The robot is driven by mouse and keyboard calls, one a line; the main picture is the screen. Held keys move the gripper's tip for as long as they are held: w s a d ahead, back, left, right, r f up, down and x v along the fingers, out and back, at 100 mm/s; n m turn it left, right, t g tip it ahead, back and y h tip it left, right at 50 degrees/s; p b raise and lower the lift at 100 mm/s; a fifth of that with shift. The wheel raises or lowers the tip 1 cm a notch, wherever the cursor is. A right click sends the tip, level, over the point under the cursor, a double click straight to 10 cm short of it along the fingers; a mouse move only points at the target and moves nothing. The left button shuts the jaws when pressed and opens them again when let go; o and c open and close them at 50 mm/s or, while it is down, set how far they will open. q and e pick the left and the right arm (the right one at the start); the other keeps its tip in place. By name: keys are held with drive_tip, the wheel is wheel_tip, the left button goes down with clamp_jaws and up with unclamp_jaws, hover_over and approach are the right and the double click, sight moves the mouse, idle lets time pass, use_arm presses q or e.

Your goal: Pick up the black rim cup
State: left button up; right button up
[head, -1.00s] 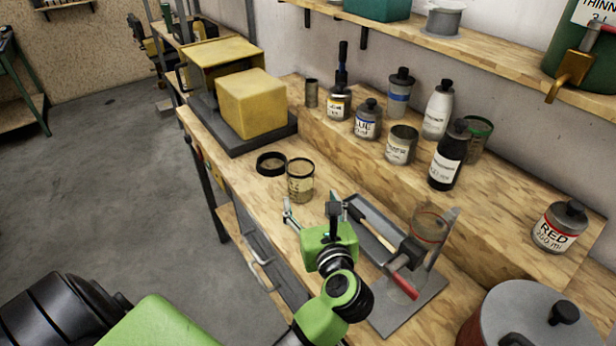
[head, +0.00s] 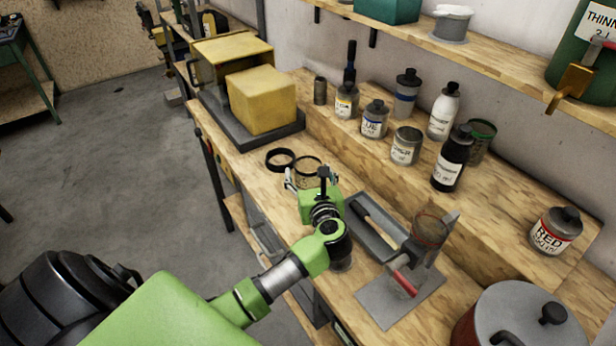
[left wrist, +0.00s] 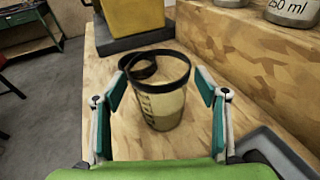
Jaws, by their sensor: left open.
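The black rim cup (head: 308,164) is clear, with dark markings and a black rim, and stands upright on the wooden bench. In the left wrist view the cup (left wrist: 163,108) is in the middle, with some beige content low inside. My left gripper (head: 307,180) is open, and its body hides the lower part of the cup in the head view. In the left wrist view the left gripper's fingers (left wrist: 161,92) are on either side of the cup, with a gap visible at the right. My right gripper is not in view.
A loose black ring (head: 280,159) lies just behind the cup. A yellow block (head: 262,101) on a dark base (head: 240,135) is farther back. A grey tray (head: 375,228) and a stand with a red handle (head: 405,283) are to the right. Several bottles line the raised shelf.

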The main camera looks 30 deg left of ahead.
use_arm(q)
drive_tip(key=shift+w+a+f, duration=0.15)
drive_tip(key=shift+w+a, duration=0.25)
drive_tip(key=c, duration=1.4)
